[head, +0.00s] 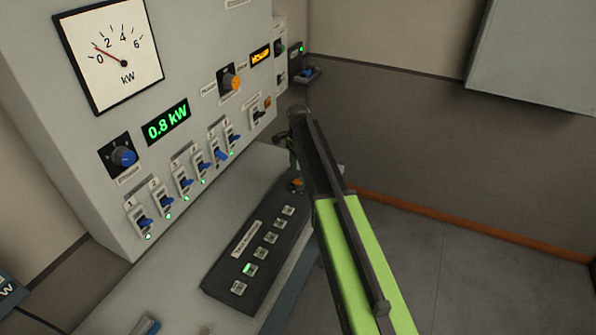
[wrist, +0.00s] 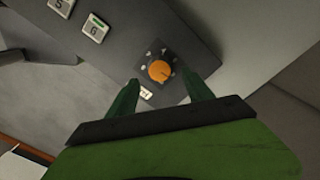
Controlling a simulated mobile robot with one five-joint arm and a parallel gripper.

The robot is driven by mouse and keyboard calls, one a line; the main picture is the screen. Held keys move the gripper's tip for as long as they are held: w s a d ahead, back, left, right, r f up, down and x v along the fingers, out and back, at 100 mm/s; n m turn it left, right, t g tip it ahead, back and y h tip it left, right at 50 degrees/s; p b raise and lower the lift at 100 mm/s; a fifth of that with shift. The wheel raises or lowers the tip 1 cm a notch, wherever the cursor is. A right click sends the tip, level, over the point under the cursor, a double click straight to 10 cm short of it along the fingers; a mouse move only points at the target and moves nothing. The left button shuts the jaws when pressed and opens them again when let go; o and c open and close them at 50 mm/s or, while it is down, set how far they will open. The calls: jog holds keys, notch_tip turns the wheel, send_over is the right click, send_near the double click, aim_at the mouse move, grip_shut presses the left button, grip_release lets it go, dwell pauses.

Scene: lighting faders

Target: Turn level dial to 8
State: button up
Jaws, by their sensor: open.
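An orange dial (wrist: 160,70) with a dark pointer mark sits on a black square plate at the end of the dark button console. Pale marks ring it, but I cannot read them, nor the small white label beside it. In the wrist view my gripper (wrist: 162,82) is open, with one green finger on each side of the dial and a gap to both. In the head view my gripper (head: 294,152) is at the console's far end, and only a sliver of the dial (head: 297,183) shows beside my arm.
The console (head: 222,284) carries several square buttons, one lit green. Behind it a grey panel (head: 70,150) holds a kW gauge (head: 108,50), a green 0.8 kW display (head: 167,122), blue switches, a blue knob (head: 124,156) and an orange knob (head: 231,81). Open floor lies right.

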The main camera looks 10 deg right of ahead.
aim_at(298, 181)
notch_tip(298, 181, up, 12)
jog(key=p, duration=1)
jog(key=s+f+n+b, duration=0.3)
jog(key=s+n, duration=0.1)
jog(key=s, duration=0.5)
jog(key=s+f+n+b, duration=0.3)
jog(key=s+n, duration=0.2)
jog(key=s, duration=0.4)
jog(key=s+a+f+n+b, duration=0.1)
jog(key=s+f+n+b, duration=0.2)
jog(key=s, duration=0.7)
jog(key=shift+n, duration=1.2)
